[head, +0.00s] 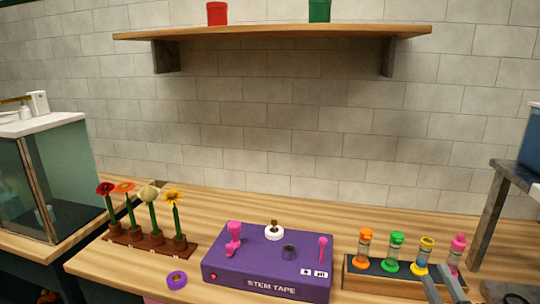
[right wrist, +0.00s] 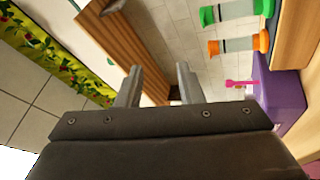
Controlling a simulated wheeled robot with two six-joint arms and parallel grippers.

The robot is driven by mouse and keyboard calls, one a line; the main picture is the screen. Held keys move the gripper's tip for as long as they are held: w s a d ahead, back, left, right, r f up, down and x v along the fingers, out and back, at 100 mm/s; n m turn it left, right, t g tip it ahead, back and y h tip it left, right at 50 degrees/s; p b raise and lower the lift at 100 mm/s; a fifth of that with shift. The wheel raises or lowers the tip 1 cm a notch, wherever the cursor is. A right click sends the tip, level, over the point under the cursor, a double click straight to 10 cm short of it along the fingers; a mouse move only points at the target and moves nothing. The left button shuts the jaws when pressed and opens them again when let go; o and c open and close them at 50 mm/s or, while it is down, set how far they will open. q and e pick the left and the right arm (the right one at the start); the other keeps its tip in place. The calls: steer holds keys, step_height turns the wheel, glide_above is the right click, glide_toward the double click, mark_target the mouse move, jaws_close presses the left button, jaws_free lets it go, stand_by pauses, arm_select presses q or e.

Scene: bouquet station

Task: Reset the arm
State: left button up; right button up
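My right gripper (head: 434,272) is at the lower right of the head view, in front of the vial rack near the yellow-capped and pink-capped vials. In the right wrist view its two fingers (right wrist: 159,72) stand apart with nothing between them. My left gripper is not in view.
The rack (head: 372,280) holds vials with orange (head: 364,249), green (head: 393,252), yellow (head: 423,254) and pink (head: 455,250) caps. Left of it sit the purple stem tape box (head: 225,273), a tape roll (head: 177,280) and a brown flower holder (head: 122,238). A shelf (head: 270,34) hangs above.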

steer(key=s+d+f+m+g+h, duration=0.2)
steer(key=f+m+g+h, duration=0.1)
steer(key=f+m, duration=0.2)
steer(key=s+d+f+m+g+h, duration=0.3)
steer(key=f+m+h, duration=0.1)
steer(key=f+m, duration=0.1)
steer(key=s+a+f+m+g+y, duration=0.25)
steer(key=s+f+g, duration=0.35)
steer(key=s+f, duration=0.35)
steer(key=s+a+f+m+g+y, duration=0.1)
steer(key=s+a+f+m+g, duration=0.3)
steer(key=s+f+g, duration=0.55)
step_height(320, 180, down, 23)
steer(key=s+d+t, duration=0.2)
steer(key=s+a+f+g, duration=0.1)
steer(key=s+f, duration=1.3)
steer(key=f, duration=0.1)
steer(key=shift+s+a+y, duration=0.15)
steer(key=shift+a+y, duration=0.1)
steer(key=shift+y, duration=0.2)
